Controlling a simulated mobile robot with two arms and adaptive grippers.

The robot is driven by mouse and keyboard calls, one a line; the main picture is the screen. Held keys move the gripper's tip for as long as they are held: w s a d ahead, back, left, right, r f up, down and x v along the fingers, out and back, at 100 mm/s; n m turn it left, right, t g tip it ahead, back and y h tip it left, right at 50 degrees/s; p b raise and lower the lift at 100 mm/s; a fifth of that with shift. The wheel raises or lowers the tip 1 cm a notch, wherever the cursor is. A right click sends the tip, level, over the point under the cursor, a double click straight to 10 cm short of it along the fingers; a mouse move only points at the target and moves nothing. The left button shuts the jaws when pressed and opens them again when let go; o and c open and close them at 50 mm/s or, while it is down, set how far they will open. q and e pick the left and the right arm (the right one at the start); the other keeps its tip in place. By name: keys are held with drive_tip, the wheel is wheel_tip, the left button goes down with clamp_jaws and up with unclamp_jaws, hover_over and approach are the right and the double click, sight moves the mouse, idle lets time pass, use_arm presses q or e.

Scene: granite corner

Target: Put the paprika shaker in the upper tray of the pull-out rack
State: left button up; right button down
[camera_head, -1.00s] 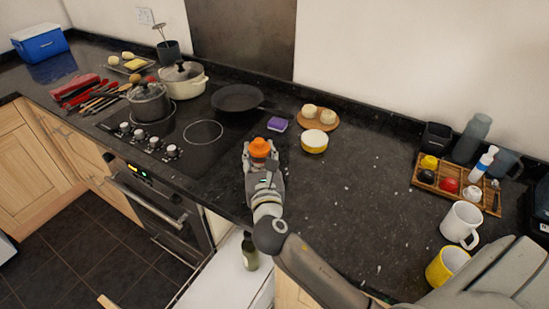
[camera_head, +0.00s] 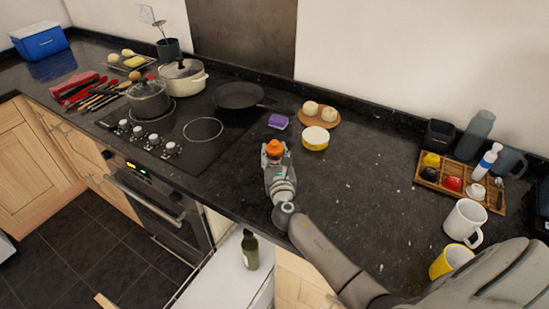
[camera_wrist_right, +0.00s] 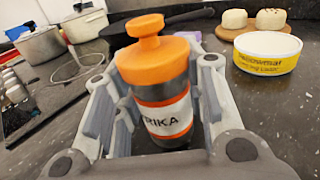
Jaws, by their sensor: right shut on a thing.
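The paprika shaker, with an orange lid and a white label, stands upright between the fingers of my right gripper (camera_head: 274,155). In the right wrist view the shaker (camera_wrist_right: 158,75) shows close up, with a finger on each side, and the gripper is shut on it. It is over the dark counter, right of the hob; whether its base touches the counter is hard to tell. The pull-out rack (camera_head: 222,286) shows as a white surface below the counter's front edge, with a dark green bottle (camera_head: 250,249) standing in it. My left gripper is not in view.
A yellow-and-white tub (camera_head: 315,139), a purple sponge (camera_head: 278,121) and a board with buns (camera_head: 329,118) lie behind the gripper. Mugs (camera_head: 463,222) and a wooden tray (camera_head: 429,184) stand at the right. The counter between is clear.

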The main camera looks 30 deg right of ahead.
drive_tip(key=shift+f, duration=0.3)
drive_tip(key=shift+f, duration=0.15)
drive_tip(key=c, duration=1.3)
unclamp_jaws()
drive_tip(key=o, duration=0.4)
